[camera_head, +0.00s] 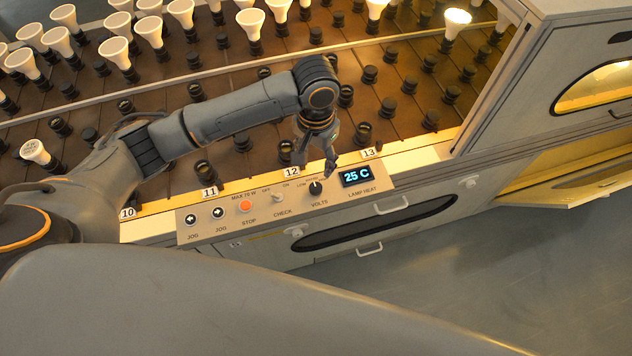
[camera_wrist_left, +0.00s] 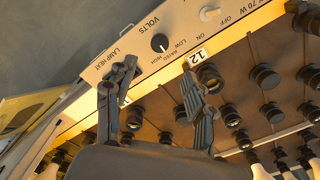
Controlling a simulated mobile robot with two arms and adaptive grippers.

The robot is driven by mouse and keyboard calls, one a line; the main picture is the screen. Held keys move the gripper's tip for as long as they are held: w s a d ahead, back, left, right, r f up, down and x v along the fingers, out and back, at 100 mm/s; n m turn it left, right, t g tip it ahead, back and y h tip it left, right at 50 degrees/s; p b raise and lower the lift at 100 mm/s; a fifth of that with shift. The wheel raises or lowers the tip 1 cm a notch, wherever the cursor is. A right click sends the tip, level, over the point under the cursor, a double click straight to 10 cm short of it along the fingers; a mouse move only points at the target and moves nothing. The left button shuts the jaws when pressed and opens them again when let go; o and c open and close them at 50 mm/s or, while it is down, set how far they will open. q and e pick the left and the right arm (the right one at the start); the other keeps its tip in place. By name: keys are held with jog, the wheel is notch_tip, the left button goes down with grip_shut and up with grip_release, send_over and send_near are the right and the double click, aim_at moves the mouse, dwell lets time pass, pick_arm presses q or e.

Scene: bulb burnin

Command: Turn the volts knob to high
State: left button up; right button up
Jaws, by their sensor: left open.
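The black volts knob (camera_head: 316,188) sits on the pale control panel (camera_head: 228,228), between the check switch (camera_head: 278,197) and the lit 25 C display (camera_head: 357,176). In the left wrist view the knob (camera_wrist_left: 160,42) is in full sight, with LOW, RATED and HIGH printed beside it. Its small white mark appears to face the RATED label, though it is tiny. My left gripper (camera_head: 318,161) is open and empty, above the panel's back edge near the knob. In the left wrist view its fingertips (camera_wrist_left: 158,65) are spread either side of the knob, apart from it. My right gripper is out of view.
A rack of sockets and white bulbs (camera_head: 120,52) lies behind the panel; one bulb (camera_head: 457,20) glows. An orange stop button (camera_head: 246,206) and two jog buttons (camera_head: 204,216) are left of the check switch. Cabinet handles (camera_head: 369,249) stick out below.

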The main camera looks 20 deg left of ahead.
aim_at(316, 187)
pick_arm(q)
notch_tip(316, 187, down, 11)
jog(key=shift+f, duration=0.2)
grip_shut()
dwell(0.3)
